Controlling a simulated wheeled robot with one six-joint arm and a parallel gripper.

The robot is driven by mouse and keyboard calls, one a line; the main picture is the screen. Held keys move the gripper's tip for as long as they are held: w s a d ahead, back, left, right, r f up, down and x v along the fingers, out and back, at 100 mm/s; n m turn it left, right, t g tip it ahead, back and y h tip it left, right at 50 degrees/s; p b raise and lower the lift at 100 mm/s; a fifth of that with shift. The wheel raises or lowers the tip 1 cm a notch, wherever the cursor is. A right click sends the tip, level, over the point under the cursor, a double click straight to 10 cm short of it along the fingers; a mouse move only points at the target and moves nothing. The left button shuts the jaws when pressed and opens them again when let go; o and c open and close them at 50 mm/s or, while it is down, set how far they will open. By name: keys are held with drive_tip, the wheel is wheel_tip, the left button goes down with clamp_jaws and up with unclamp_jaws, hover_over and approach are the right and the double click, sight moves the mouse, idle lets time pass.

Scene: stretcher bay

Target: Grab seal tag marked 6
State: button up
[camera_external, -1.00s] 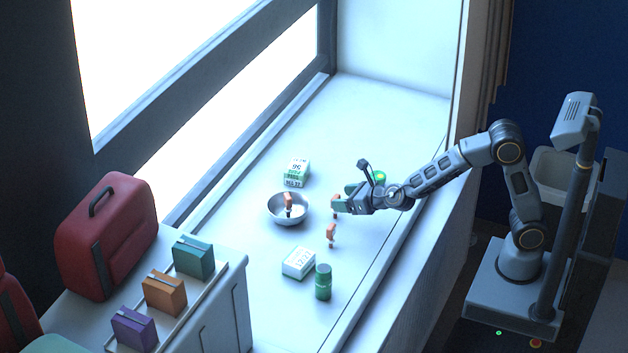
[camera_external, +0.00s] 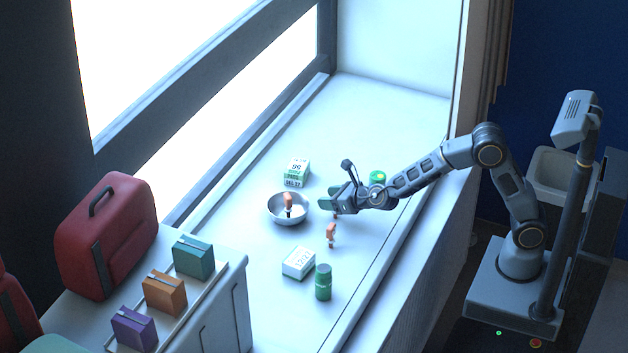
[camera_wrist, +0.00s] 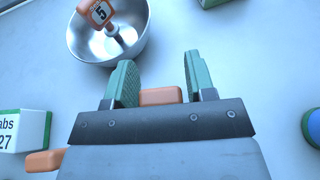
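Three orange seal tags are in view. One tag (camera_external: 288,199) stands in the metal bowl and reads 5 in the wrist view (camera_wrist: 99,12). Another (camera_wrist: 160,96) shows between my fingers in the wrist view, mostly hidden by the gripper body, its number not visible. A third tag (camera_external: 331,231) stands on the sill below my gripper in the outside view; its edge shows at the lower left of the wrist view (camera_wrist: 45,161), number unreadable. My gripper (camera_wrist: 160,78) is open, fingers apart on either side of the middle tag; I cannot tell whether they touch it.
The metal bowl (camera_external: 275,214) is just beyond my fingertips. White-green boxes stand beyond (camera_external: 296,173) and nearer (camera_external: 298,264). A green bottle (camera_external: 323,284) stands by the nearer box, and a green-topped container (camera_external: 377,178) behind my wrist. The far sill is clear.

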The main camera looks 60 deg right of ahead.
drive_tip(key=c, duration=0.6)
